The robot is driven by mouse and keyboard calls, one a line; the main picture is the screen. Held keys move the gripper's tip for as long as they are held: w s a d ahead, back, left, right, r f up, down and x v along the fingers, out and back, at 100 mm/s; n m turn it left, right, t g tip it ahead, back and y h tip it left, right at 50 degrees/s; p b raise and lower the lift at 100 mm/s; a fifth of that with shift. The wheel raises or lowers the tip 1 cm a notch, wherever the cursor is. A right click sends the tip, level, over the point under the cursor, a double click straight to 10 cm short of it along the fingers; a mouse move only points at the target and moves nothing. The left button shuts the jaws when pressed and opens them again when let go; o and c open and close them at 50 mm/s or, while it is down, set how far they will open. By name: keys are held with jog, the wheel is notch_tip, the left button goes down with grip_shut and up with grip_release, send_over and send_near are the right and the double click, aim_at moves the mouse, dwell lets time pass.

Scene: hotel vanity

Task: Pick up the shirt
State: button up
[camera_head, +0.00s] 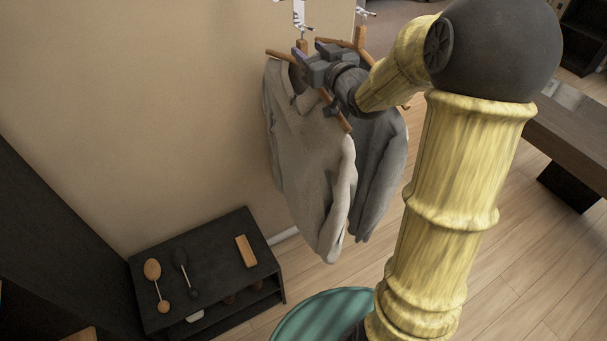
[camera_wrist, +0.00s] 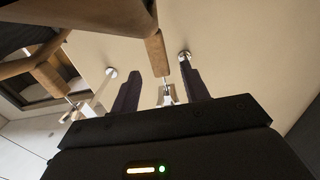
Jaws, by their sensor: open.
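A light grey-beige shirt (camera_head: 312,155) hangs on a wooden hanger (camera_head: 335,108) near the wall. A darker grey shirt (camera_head: 381,160) hangs behind it to the right on another wooden hanger (camera_head: 361,37). My gripper (camera_head: 310,56) is up at the hanger tops, by the shirt's collar, and hides part of the hangers. In the wrist view my gripper (camera_wrist: 162,92) has its two dark fingers apart, with a wooden hanger neck (camera_wrist: 157,55) and its metal hook showing between or just beyond them. I cannot tell whether the fingers touch it.
A teal round seat (camera_head: 322,315) is below. A dark wooden table (camera_head: 570,140) is at the right. White hooks (camera_head: 299,14) hold the hangers.

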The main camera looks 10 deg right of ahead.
aim_at(304, 48)
jog(key=shift+p+x, duration=0.7)
jog(key=shift+x, duration=1.15)
jog(key=shift+f, duration=0.15)
grip_shut()
